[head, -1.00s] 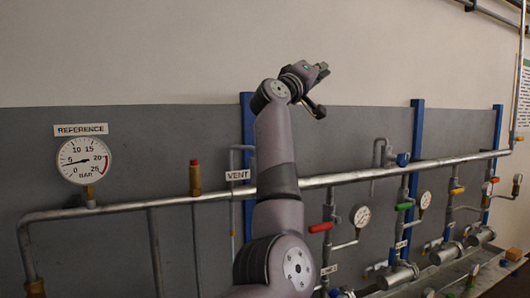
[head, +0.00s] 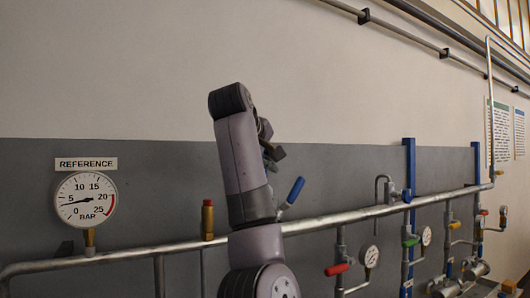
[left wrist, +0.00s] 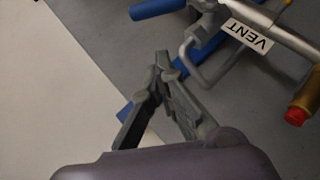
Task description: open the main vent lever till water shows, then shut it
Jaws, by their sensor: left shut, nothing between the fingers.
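The vent lever, a blue handle (head: 293,191), shows in the head view just right of my left arm, tilted up to the right above the main pipe. In the left wrist view the blue handle (left wrist: 157,8) is at the top, beside the VENT label (left wrist: 248,36). My left gripper (head: 273,152) is partly hidden behind my arm in the head view, above the lever. In the left wrist view its fingers (left wrist: 162,62) are shut and empty, apart from the handle. The arm hides the valve body in the head view. No water shows. My right gripper is out of view.
The main pipe (head: 350,215) runs across the wall. A reference gauge (head: 86,199) is at the left, beside a brass fitting with a red cap (head: 207,220). Red (head: 338,269) and green (head: 411,242) levers and small gauges stand at the right.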

